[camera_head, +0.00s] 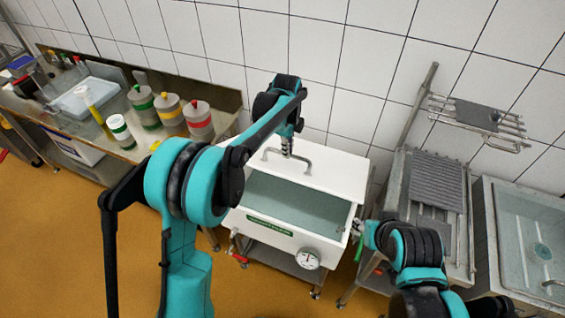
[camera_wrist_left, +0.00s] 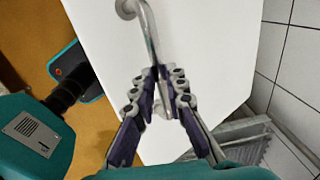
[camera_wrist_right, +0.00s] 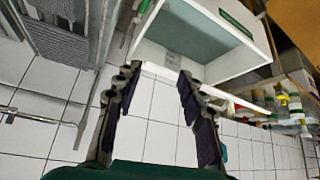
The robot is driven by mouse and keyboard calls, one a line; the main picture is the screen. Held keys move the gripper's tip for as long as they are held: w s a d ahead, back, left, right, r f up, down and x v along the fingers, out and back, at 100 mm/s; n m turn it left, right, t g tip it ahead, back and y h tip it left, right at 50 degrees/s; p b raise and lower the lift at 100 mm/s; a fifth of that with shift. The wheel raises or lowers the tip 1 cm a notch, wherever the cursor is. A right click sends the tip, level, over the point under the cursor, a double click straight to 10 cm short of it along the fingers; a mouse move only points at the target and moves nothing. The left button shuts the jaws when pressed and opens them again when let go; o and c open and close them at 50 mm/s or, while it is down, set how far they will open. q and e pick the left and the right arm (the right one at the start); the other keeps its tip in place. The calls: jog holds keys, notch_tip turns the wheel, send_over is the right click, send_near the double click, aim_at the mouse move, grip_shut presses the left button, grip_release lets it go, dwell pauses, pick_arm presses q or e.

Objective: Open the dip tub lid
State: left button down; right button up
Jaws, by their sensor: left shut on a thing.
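The dip tub (camera_head: 285,238) is a white box with a green label and a round dial on its front. Its white lid (camera_head: 335,175) lies toward the back, and the front part of the tub is uncovered, showing a blue-green inside. A grey bar handle (camera_head: 299,159) stands on the lid. My left gripper (camera_head: 287,151) is shut on this handle; the left wrist view shows the fingers (camera_wrist_left: 163,78) closed around the bar (camera_wrist_left: 150,32). My right gripper (camera_wrist_right: 157,75) is open and empty beside the tub's right side; the tub's open inside (camera_wrist_right: 190,35) shows beyond its fingers.
A steel bench (camera_head: 130,150) at left holds jars with coloured bands and a clear tray. A rack with a ribbed grey panel (camera_head: 437,182) and a steel sink (camera_head: 530,225) stand at right. A tiled wall (camera_head: 345,60) is close behind the tub.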

pick_arm(q)
jog(key=shift+w+d+r+p, duration=0.3)
jog(key=shift+w+r+p, duration=0.05)
jog(key=shift+w+r, duration=0.45)
jog(key=shift+w+d+r+p, duration=0.25)
jog(key=shift+w+r+p, duration=0.05)
jog(key=shift+w+r, duration=0.45)
jog(key=shift+f, duration=0.1)
